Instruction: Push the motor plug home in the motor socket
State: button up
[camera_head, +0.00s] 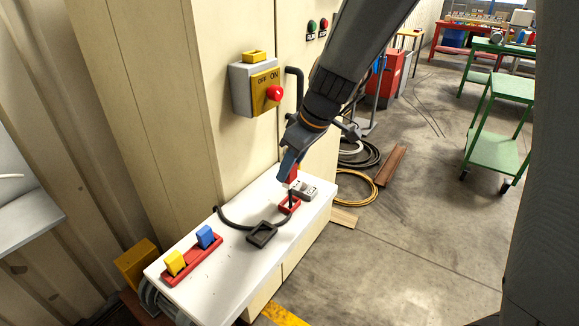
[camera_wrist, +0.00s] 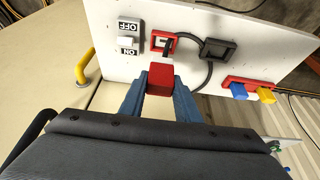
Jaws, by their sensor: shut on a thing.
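My gripper (camera_wrist: 160,96) has blue fingers shut on a red block, seemingly the motor plug (camera_wrist: 161,76). In the head view my gripper (camera_head: 289,165) points down over the far end of the white bench top, with the plug (camera_head: 292,174) between its fingers. Just below is a red-framed socket, seemingly the motor socket (camera_head: 289,206), with a dark upright piece in its opening. The socket also shows in the wrist view (camera_wrist: 154,43), just beyond the plug. Whether the plug touches the socket, and how deep it sits, I cannot tell.
A black frame (camera_head: 262,235) and a black cable (camera_head: 232,224) lie beside the socket. A grey ON/OFF switch (camera_wrist: 127,41) is close on its other side. A red holder (camera_head: 176,277) carries blue and yellow blocks. A cabinet with a switch box (camera_head: 243,91) stands behind.

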aim_at(294, 183)
jog(key=shift+f+b, duration=2.15)
jog(key=shift+f, duration=0.15)
jog(key=shift+b, duration=0.7)
jog(key=shift+f+b, duration=1.4)
jog(key=shift+f, duration=0.05)
jog(key=o, duration=1.2)
jog(key=shift+r, duration=0.15)
jog(key=v, duration=0.7)
jog(key=shift+s+d+r+b, duration=0.1)
jog(key=shift+d+r+b, duration=0.05)
jog(key=shift+r+b, duration=0.15)
